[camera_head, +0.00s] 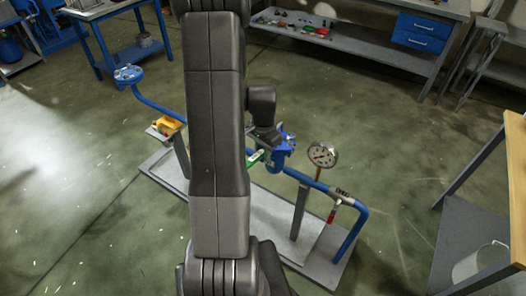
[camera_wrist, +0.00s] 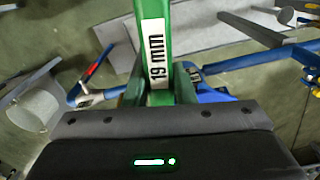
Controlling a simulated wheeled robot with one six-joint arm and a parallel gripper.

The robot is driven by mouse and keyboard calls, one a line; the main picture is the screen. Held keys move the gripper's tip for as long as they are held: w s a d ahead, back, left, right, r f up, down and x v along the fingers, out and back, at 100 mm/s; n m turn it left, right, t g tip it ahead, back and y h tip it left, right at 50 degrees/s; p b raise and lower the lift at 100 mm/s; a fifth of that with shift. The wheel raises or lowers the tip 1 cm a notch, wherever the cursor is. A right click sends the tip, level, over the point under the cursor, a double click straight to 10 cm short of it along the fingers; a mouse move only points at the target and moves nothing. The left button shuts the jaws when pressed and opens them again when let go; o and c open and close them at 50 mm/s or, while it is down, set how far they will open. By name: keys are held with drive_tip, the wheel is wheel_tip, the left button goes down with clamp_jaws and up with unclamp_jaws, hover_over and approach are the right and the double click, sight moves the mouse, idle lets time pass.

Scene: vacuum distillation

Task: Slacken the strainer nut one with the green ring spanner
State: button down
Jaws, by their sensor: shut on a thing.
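My gripper (camera_wrist: 158,98) is shut on the green ring spanner (camera_wrist: 148,25), which bears a white "19 mm" label. In the wrist view the spanner's shaft runs up from the jaws and out of the top edge, so its far end is out of sight. In the head view a small piece of the green spanner (camera_head: 254,158) shows beside my arm. The blue strainer body (camera_head: 282,148) sits on the blue pipe, close to my gripper (camera_head: 264,138). Strainer nut one cannot be made out, and whether the ring is around it is hidden.
A pressure gauge (camera_head: 323,154) and a red-handled valve (camera_head: 332,214) stand right of the strainer. A yellow part (camera_head: 168,125) is at the left. The pipe stands over a grey base plate (camera_head: 278,212). A wooden-topped table (camera_head: 516,180) with a white bucket (camera_head: 478,262) is at right.

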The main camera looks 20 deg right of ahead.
drive_tip(key=shift+f+b, duration=1.45)
drive_tip(key=shift+f, duration=0.2)
drive_tip(key=shift+s+d+n+b, duration=0.3)
drive_tip(key=shift+s+d+n, duration=0.55)
drive_tip(key=shift+s+n, duration=0.3)
drive_tip(key=shift+d+f, duration=0.1)
drive_tip(key=shift+s+d+n, duration=1)
drive_tip(key=shift+n, duration=0.15)
